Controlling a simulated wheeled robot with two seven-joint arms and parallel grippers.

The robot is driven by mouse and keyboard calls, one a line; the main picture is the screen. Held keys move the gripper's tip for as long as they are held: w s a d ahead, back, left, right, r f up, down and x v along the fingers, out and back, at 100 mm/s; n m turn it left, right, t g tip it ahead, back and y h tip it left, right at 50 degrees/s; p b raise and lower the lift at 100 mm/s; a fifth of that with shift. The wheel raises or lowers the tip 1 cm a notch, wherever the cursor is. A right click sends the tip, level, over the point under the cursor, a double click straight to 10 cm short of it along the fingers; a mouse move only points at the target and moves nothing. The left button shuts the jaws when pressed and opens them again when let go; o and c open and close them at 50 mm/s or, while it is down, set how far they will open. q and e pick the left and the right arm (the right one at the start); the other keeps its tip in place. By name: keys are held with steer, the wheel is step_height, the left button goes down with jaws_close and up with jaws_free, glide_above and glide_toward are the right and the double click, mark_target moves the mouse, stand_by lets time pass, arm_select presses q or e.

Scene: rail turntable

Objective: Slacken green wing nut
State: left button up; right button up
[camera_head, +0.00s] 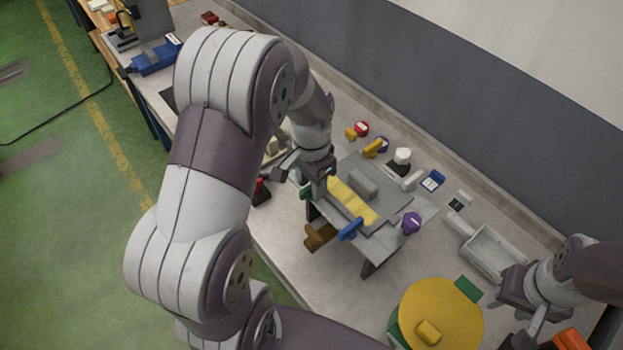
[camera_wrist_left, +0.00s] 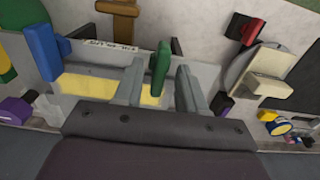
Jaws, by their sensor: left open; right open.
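The green wing nut (camera_head: 305,191) is at the left end of the grey fixture (camera_head: 385,245), mostly hidden by my left gripper in the head view. In the left wrist view the green wing nut (camera_wrist_left: 160,66) stands upright between the two fingers. My left gripper (camera_head: 298,178) is open, one finger on each side of the nut; gaps show on both sides. The fingers of my left gripper also show in the left wrist view (camera_wrist_left: 160,78). My right gripper (camera_head: 535,312) is open and empty at the lower right, away from the fixture.
A yellow turntable (camera_head: 445,312) and a grey tray (camera_head: 492,252) are at right. Several small knobs line the back.

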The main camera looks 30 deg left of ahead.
arm_select(q)
steer(key=shift+s, duration=0.2)
steer(key=shift+w, duration=0.1)
jaws_close()
steer(key=shift+n, duration=0.4)
steer(key=n, duration=0.3)
steer(key=shift+r+n+p, duration=0.1)
steer(key=shift+n+p, duration=0.3)
steer(key=n, duration=0.4)
steer(key=shift+n+p, duration=0.3)
steer(key=shift+p, duration=0.05)
steer(key=n, duration=0.4)
steer(key=shift+p, duration=0.3)
steer(key=shift+w+n, duration=0.1)
steer(key=shift+n, duration=1.9)
